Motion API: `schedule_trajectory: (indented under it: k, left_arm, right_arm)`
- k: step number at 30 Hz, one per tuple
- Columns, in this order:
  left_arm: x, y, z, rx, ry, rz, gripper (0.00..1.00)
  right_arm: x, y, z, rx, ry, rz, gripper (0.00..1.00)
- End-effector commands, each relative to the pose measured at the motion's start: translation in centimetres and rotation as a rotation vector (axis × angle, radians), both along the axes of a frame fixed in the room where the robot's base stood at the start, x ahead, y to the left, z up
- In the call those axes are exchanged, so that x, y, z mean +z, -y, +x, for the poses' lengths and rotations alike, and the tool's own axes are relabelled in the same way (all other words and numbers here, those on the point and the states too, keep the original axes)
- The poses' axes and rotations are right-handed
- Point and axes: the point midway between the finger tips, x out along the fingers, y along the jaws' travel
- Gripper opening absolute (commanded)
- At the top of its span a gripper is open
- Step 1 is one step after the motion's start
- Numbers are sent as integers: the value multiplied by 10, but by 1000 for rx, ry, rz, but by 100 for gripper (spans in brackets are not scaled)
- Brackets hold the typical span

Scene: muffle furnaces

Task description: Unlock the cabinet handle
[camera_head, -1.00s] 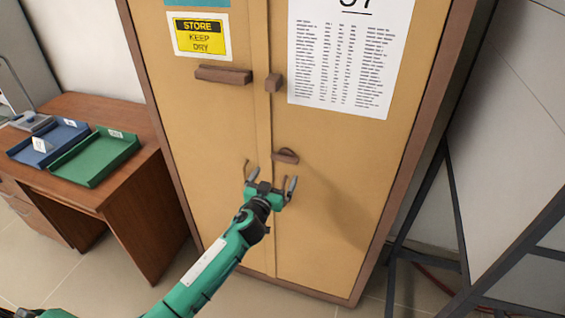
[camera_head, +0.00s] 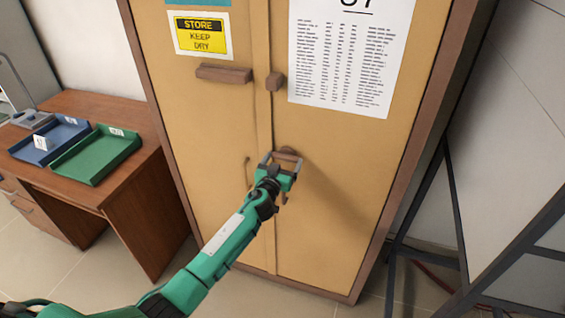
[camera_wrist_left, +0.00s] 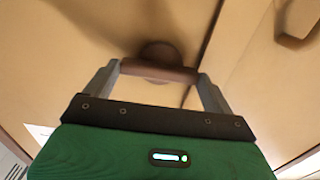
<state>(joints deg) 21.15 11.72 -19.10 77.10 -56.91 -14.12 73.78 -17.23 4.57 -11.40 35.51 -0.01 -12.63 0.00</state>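The tan cabinet (camera_head: 330,215) has two doors. On its right door, near the seam, is a small brown turning handle (camera_head: 288,154) on a round base. My left gripper (camera_head: 284,159) is at this handle, with one finger at each end of it. In the left wrist view the brown handle (camera_wrist_left: 158,71) spans the gap between the two grey fingers, and both seem to touch its ends. The handle's bar lies roughly level across the door. Part of its base is hidden behind the bar. My right gripper is not in view.
Higher on the doors are a long brown bar (camera_head: 224,74) and a small brown block (camera_head: 275,82). A thin curved pull (camera_head: 247,170) is on the left door. A wooden desk (camera_head: 125,195) with trays stands left. A dark metal frame (camera_head: 455,210) stands right.

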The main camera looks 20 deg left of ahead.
Motion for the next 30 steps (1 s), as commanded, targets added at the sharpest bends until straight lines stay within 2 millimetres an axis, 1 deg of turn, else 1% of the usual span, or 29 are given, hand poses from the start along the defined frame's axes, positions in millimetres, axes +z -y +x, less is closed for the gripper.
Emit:
schedule_trajectory:
  k: [1, 2, 8, 14, 20, 30]
  left_arm:
    - [0, 0, 0, -1, 0, 0, 71]
    - [0, 0, 0, -1, 0, 0, 65]
    - [0, 0, 0, -1, 0, 7, 64]
    - [-1, 0, 0, -1, 2, 63, 64]
    - [-2, 0, 0, -1, 6, 192, 64]
    - [-1, 1, 0, -1, 18, 507, 64]
  right_arm:
    - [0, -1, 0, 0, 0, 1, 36]
    - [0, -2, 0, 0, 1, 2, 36]
    - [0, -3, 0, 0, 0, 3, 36]
    - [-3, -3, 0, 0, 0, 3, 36]
    - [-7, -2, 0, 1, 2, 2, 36]
    - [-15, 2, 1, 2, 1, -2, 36]
